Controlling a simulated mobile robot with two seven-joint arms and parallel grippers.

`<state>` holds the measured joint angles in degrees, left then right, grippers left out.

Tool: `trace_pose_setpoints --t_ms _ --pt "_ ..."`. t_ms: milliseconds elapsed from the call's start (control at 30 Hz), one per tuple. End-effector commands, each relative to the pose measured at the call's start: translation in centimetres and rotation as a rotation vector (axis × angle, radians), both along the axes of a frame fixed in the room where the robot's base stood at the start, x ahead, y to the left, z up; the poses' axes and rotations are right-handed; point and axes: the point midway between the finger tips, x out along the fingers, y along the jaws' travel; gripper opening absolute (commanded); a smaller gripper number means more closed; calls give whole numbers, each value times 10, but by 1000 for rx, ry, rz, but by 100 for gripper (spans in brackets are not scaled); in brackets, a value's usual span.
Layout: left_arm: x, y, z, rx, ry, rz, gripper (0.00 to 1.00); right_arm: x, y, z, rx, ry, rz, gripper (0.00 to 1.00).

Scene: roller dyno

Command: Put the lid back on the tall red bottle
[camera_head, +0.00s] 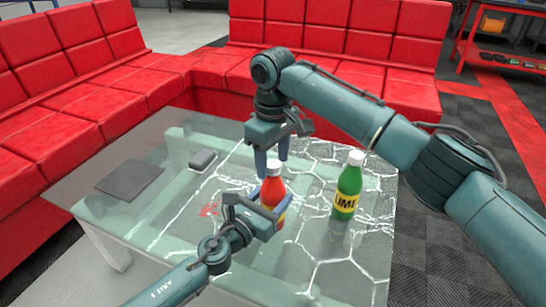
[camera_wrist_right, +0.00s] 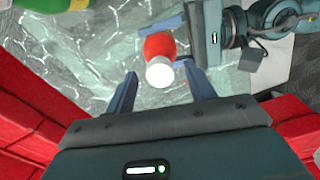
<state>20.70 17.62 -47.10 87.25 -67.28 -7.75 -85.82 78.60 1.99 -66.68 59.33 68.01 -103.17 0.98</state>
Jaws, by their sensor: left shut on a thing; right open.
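The tall red bottle (camera_head: 273,195) stands upright on the glass table. The white lid (camera_head: 274,167) shows at its top, and in the right wrist view the lid (camera_wrist_right: 160,73) sits over the bottle's red shoulder. I cannot tell how firmly it is seated. My left gripper (camera_head: 268,204) is shut on the bottle's body from the left and front. My right gripper (camera_head: 273,160) points down from above, open, with one finger on each side of the lid. In the right wrist view a gap shows between the lid and both fingers.
A green bottle (camera_head: 347,190) with a white cap stands to the right on the glass table (camera_head: 160,222). A dark flat square (camera_head: 130,179) and a small dark block (camera_head: 202,160) lie to the left. Red sofas (camera_head: 90,115) border the table's left and back.

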Motion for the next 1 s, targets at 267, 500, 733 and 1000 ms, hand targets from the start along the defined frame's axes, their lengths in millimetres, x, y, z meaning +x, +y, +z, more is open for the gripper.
trace_pose_setpoints --t_ms 267,500,733,1000 --pt "0 0 -1 1 1 0 0 0 1 32 2 -3 1 54" --pt "0 0 -1 1 1 0 0 0 1 84 2 -3 0 54" --pt "0 0 -1 1 1 0 0 0 0 115 0 -1 0 54" --pt "0 0 -1 1 1 0 0 0 0 120 -1 1 0 54"
